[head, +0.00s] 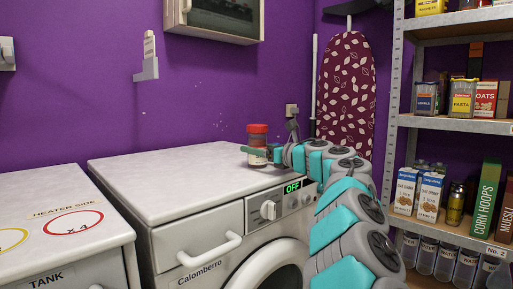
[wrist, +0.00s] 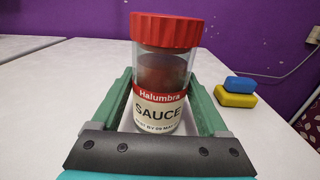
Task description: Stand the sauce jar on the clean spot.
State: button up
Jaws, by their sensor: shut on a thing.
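The sauce jar (head: 257,131) has a red lid, clear glass and a red and white label reading "Halumbra SAUCE". It is upright at the right part of the washing machine top (head: 180,175). In the wrist view the jar (wrist: 160,75) stands between the green fingers of my gripper (wrist: 160,90), which is shut on it. My gripper (head: 257,152) reaches in from the right in the head view. I cannot tell whether the jar's base touches the top. I cannot pick out a marked clean spot on the white surface.
A blue sponge-like block (wrist: 246,84) and a yellow one (wrist: 235,97) lie right of the jar in the wrist view. A white counter (head: 50,200) with red and yellow circles stands at left. Loaded shelves (head: 455,125) stand at right. The machine top's left part is clear.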

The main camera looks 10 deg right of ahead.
grip_shut()
jog(key=shift+r, duration=0.15)
jog(key=shift+r+p, duration=0.4)
jog(key=shift+r, duration=0.1)
